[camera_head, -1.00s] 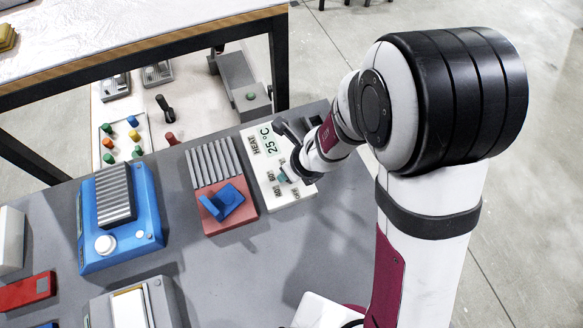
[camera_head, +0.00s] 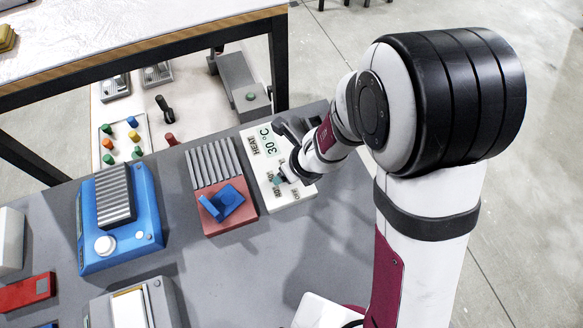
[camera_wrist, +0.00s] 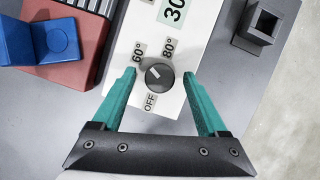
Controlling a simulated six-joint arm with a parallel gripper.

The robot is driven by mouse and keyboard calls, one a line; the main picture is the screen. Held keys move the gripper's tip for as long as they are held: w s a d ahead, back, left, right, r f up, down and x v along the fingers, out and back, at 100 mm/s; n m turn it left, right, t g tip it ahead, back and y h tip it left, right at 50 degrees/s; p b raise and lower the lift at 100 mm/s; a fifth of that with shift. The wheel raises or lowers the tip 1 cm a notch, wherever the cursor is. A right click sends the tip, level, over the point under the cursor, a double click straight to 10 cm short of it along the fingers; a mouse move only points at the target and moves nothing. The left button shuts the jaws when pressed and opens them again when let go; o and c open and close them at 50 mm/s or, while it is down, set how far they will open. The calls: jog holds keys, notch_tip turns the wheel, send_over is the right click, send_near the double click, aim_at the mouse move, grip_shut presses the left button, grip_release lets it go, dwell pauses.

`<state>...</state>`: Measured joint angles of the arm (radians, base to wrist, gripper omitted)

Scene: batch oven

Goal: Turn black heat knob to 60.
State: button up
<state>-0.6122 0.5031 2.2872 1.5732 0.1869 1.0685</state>
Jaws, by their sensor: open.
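The black heat knob (camera_wrist: 159,76) sits on the white heat panel (camera_wrist: 178,112), between printed labels 60°, 80° and OFF. Its white mark points up and left, toward the 60° label (camera_wrist: 138,52). My gripper (camera_wrist: 160,74) is open, with one teal finger on each side of the knob and a visible gap to each. The display (camera_head: 269,139) reads 30 °C.
A red base with a ribbed grey block and a blue part (camera_head: 229,200) stands close to the panel's left. A blue device (camera_head: 148,235) is farther left. In the wrist view a grey square socket (camera_wrist: 262,25) stands right of the panel. Bare grey table (camera_head: 240,265) lies in front.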

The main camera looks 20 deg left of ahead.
jog(key=v, duration=1.5)
jog(key=shift+r, duration=0.4)
jog(key=shift+d, duration=0.1)
